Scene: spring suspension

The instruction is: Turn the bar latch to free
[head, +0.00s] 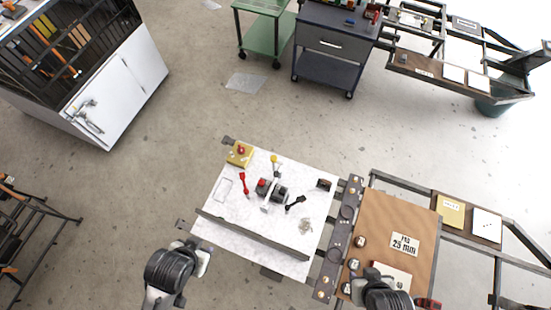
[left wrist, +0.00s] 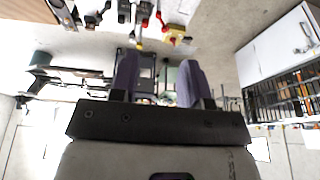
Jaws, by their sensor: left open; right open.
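A white marbled work board (head: 222,217) carries several small levers and fixtures. A red-handled lever (head: 243,183), a black-handled lever (head: 295,202) and a clamp with a yellow tip (head: 274,160) stand on it. I cannot tell which of these is the bar latch. My left gripper (head: 203,258) is just off the board's lower left corner, apart from the levers. In the left wrist view its two fingers (left wrist: 158,78) are spread with nothing between them. My right gripper (head: 372,275) is over the brown panel at lower right, partly hidden by its own wrist; it is open.
A long dark rail (head: 252,235) crosses the board's near side. A yellow block with a red button (head: 240,153) sits at its far left corner. The brown panel (head: 395,212), marked 25 mm, adjoins on the right. A white cabinet (head: 120,95) stands far left; open floor lies between.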

